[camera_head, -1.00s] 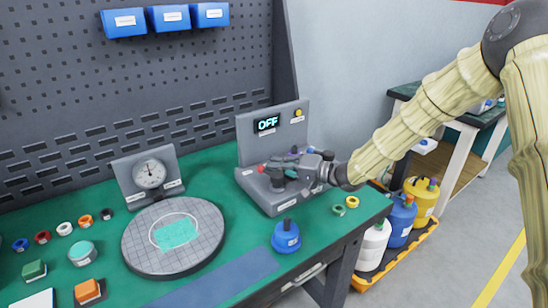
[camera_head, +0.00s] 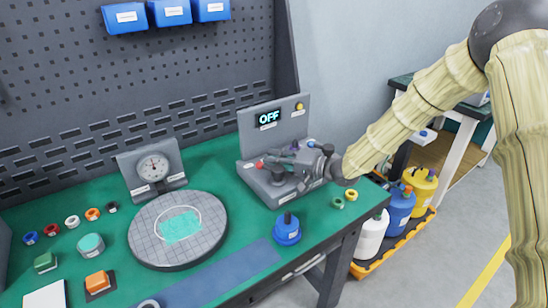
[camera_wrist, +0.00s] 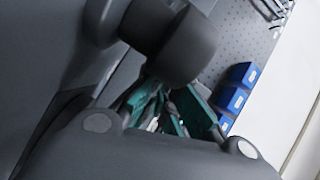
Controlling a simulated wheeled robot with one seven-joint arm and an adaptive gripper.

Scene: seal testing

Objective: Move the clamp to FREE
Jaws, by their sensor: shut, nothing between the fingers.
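The grey test machine (camera_head: 273,127) stands at the back right of the bench, with "OFF" on its upright panel. A dark round part (camera_head: 278,178) sits on its base; I cannot tell whether it is the clamp, and no FREE label is readable. My gripper (camera_head: 284,161) is shut and empty, low over the machine's base, reaching in from the right. It hides part of the base, and I cannot tell whether it touches anything. In the wrist view a dark cylinder (camera_wrist: 182,45) is close in front of my gripper (camera_wrist: 168,112).
A red knob (camera_head: 260,164) is left of my gripper. A blue weight (camera_head: 287,229) stands in front of the machine. A round gridded plate (camera_head: 150,245) and a dial gauge (camera_head: 153,167) are to the left. Small rings (camera_head: 351,195) lie right, near the bench edge.

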